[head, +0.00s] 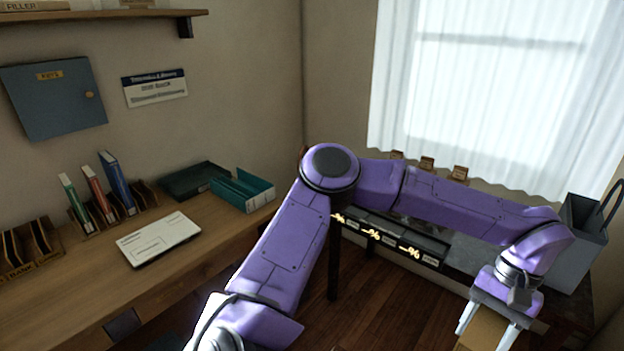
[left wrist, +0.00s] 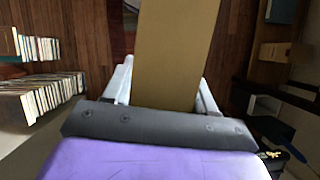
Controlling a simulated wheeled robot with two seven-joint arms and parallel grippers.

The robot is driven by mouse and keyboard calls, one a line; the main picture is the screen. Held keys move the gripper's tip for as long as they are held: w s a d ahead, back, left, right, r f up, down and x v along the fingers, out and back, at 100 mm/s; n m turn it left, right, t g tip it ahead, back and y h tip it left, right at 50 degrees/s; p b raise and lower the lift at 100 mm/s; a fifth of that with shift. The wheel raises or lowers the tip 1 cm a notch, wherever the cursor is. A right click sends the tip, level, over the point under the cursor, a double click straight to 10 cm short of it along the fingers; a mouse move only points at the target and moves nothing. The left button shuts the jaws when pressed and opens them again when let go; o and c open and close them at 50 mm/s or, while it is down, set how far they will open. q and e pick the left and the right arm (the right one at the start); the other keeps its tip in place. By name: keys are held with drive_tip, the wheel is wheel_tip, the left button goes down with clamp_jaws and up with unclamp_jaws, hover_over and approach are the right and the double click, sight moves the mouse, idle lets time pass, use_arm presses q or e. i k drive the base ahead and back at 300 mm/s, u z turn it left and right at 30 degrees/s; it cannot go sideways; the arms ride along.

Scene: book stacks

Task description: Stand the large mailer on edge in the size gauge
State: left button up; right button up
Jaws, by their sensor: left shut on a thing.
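My left gripper (head: 487,329) is low at the right of the head view, its fingers pointing down. It is shut on a flat tan-brown piece, which I take for the large mailer (head: 482,332). The mailer (left wrist: 178,50) also shows between the fingers in the left wrist view, stretching away beyond the top edge. In the head view its lower part is cut off by the frame. A teal open-topped holder (head: 243,192) on the desk may be the size gauge; I cannot tell for sure. My right gripper is not in view.
The wooden desk (head: 60,290) runs along the left wall. A white labelled packet (head: 158,240) lies flat on it, near a rack of upright books (head: 117,182) and a dark green tray (head: 197,181). Dark bins with percent signs (head: 390,240) stand behind my arm.

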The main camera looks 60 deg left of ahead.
sight(259, 187)
drive_tip(key=z, duration=0.05)
drive_tip(key=k, duration=1.5)
drive_tip(key=u, duration=1.45)
drive_tip(key=i, duration=0.5)
drive_tip(key=u, duration=0.1)
